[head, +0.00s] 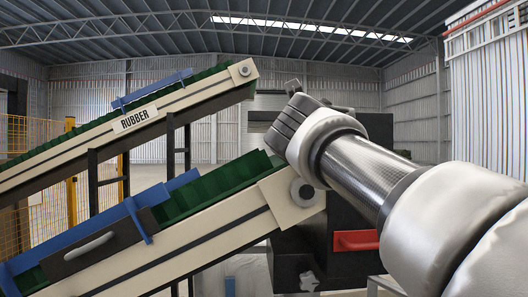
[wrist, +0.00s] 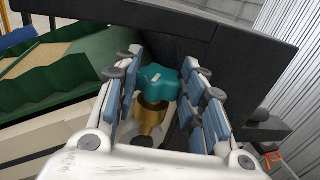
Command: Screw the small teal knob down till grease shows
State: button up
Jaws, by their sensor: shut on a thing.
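The small teal knob (wrist: 160,82) shows in the middle of the wrist view, with a short pale mark on its top. It sits on a brass-coloured body (wrist: 150,120) with a pale part around its lower end. My gripper (wrist: 165,73) has its blue-padded fingers on both sides of the knob and is shut on it. The exact contact of the pads is hard to see. In the head view my arm reaches in from the right, and the knob and my fingertips are hidden.
A dark beam (wrist: 170,25) runs close beyond the knob. Two green conveyors with pale frames stand at the left; the lower one (head: 210,240) ends beside my arm. A dark machine body with a red handle (head: 356,240) stands below my arm.

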jog(key=shift+w+a+f+m+g+h+p, duration=0.15)
jog(key=shift+m+g+h+p, duration=0.15)
jog(key=shift+m+h, duration=0.4)
jog(key=shift+w+a+m+g+h+p, duration=0.15)
jog(key=shift+m+g+h, duration=0.3)
jog(key=shift+h, duration=0.45)
jog(key=shift+s+m+g+h+p, duration=0.1)
jog(key=shift+m+g+h+p, duration=0.35)
jog(key=shift+m+h+p, duration=0.35)
jog(key=shift+f+h, duration=0.1)
jog(key=shift+h, duration=0.2)
jog(key=o, duration=0.8)
jog(key=shift+s+d, duration=0.1)
jog(key=shift+o, duration=1.3)
jog(key=shift+r, duration=0.2)
